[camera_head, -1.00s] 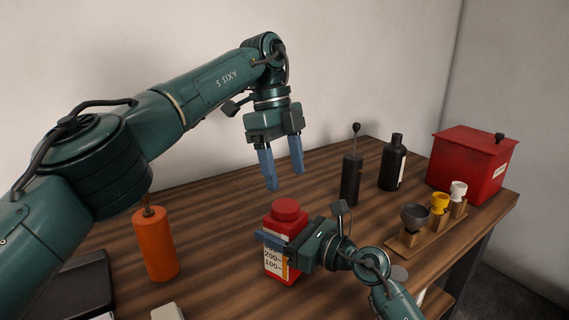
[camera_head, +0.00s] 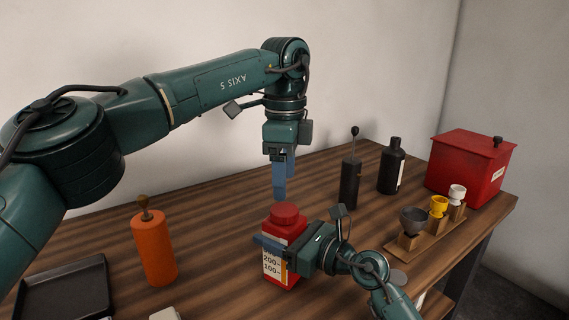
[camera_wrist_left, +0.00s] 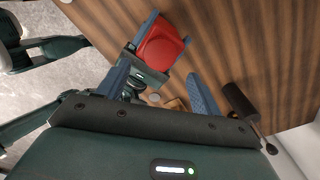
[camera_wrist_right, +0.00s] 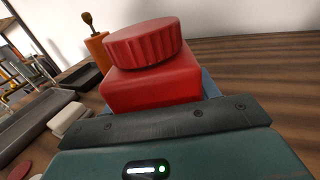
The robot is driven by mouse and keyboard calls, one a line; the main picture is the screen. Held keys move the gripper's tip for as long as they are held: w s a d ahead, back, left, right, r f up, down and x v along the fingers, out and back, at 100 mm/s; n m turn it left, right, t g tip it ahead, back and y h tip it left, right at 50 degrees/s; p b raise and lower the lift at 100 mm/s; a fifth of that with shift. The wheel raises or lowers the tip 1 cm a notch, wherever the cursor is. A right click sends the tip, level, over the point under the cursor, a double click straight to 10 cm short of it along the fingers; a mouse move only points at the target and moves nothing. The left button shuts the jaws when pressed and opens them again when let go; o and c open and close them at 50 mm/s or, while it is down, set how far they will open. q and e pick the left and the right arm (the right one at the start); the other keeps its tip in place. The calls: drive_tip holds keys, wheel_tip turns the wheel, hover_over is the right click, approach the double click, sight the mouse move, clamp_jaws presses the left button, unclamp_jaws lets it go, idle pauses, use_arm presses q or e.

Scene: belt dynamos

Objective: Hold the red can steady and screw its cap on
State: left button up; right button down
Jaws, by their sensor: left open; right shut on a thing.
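The red can (camera_head: 283,262) stands upright on the wooden table with a white number label on its front. Its red ribbed cap (camera_head: 285,214) sits on top; whether it is tight I cannot tell. The cap also shows in the left wrist view (camera_wrist_left: 162,46) and the right wrist view (camera_wrist_right: 143,44). My right gripper (camera_head: 272,248) is shut on the can's body (camera_wrist_right: 150,88) below the cap. My left gripper (camera_head: 280,180) is open and empty, pointing down just above the cap and not touching it. Its fingers (camera_wrist_left: 160,85) show apart in the left wrist view.
An orange cylinder (camera_head: 154,250) and a black tray (camera_head: 62,290) are at the left. A black pump bottle (camera_head: 350,184), a dark bottle (camera_head: 391,168), a wooden rack (camera_head: 428,236) with cups and a red box (camera_head: 470,168) stand at the right.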

sight(284, 209)
use_arm(q)
drive_tip(key=shift+f, duration=3.1)
drive_tip(key=shift+c, duration=0.6)
